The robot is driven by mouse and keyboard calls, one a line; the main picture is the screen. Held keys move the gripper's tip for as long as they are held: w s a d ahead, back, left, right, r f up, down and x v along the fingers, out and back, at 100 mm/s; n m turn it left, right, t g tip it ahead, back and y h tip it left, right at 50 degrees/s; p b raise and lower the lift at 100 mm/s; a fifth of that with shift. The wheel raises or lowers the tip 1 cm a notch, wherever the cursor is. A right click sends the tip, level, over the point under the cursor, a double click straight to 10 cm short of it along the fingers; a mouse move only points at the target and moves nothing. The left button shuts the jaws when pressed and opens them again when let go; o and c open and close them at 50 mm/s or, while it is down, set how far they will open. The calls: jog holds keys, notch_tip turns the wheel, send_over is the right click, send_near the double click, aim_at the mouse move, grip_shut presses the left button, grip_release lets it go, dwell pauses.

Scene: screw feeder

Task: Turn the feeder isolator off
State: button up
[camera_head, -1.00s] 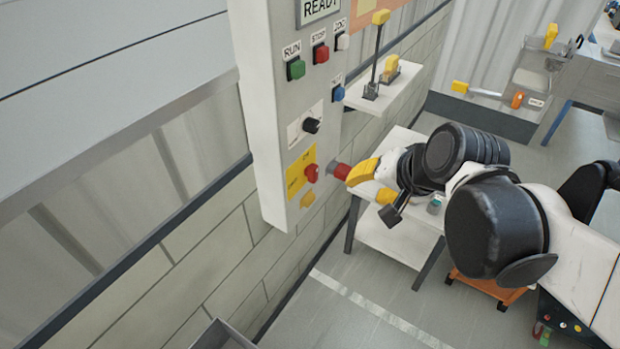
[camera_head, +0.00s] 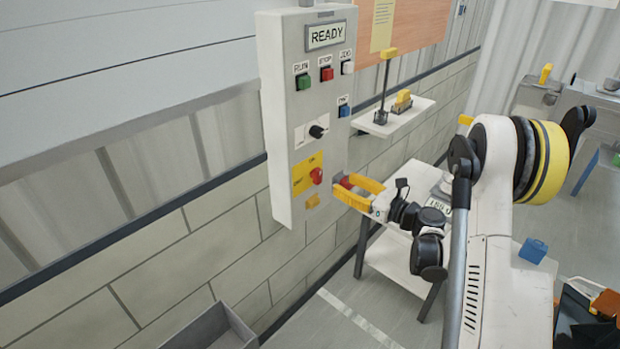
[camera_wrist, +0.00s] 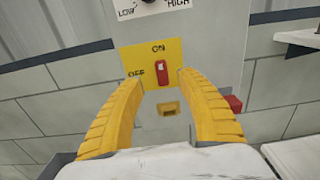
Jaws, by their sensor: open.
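The feeder isolator is a red rotary handle (camera_head: 316,176) on a yellow plate (camera_head: 303,186), low on the front of a grey control panel (camera_head: 283,130). In the wrist view the handle (camera_wrist: 163,72) stands upright, pointing to ON at the top; OFF is at its left. My gripper (camera_head: 338,187) is open and empty, to the right of the handle in the head view. In the wrist view its yellow fingers (camera_wrist: 158,78) spread on either side of the handle, appearing apart from it.
A yellow block (camera_wrist: 168,109) sits below the plate. A red part (camera_wrist: 233,103) shows at the panel's right side. Above are a black knob (camera_head: 317,131) and RUN, STOP and JOG buttons. A small shelf (camera_head: 393,119) juts out at right.

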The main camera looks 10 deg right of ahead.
aim_at(321, 172)
jog(key=b+x, duration=0.3)
jog(key=x, duration=0.7)
jog(key=shift+w+a, duration=0.2)
jog(key=shift+w, duration=0.15)
jog(key=shift+c, duration=0.5)
grip_shut()
